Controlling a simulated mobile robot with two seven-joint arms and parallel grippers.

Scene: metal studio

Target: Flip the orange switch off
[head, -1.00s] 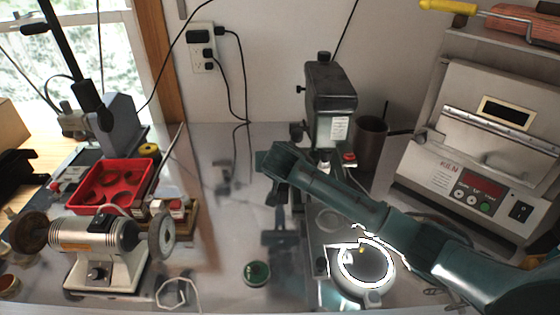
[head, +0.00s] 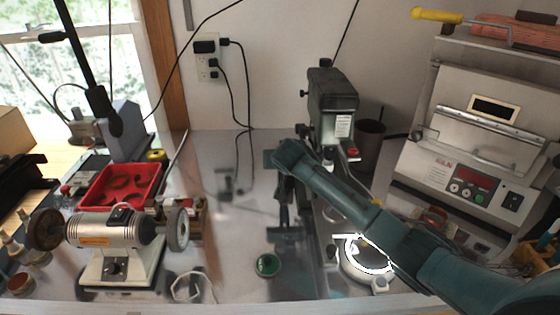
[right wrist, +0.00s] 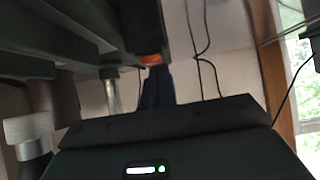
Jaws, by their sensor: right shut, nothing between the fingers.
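The orange switch (head: 352,152) is a small orange-red cap low on the right side of the drill press (head: 331,92) in the head view. In the right wrist view the orange switch (right wrist: 151,59) shows at the end of a dark body, close to my fingertips in the picture. My right gripper (right wrist: 157,82) is shut and empty there; I cannot tell whether it touches the switch. In the head view my right arm reaches in from the right across the front of the press, and its fingers are hard to make out. My left gripper is not in view.
A kiln (head: 480,150) stands at the right. A bench grinder (head: 120,235) and a red tray (head: 150,185) are at the left. A green-lidded jar (head: 268,265) sits at the front. Black cords hang from the wall outlet (head: 206,58). The middle of the metal table is mostly clear.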

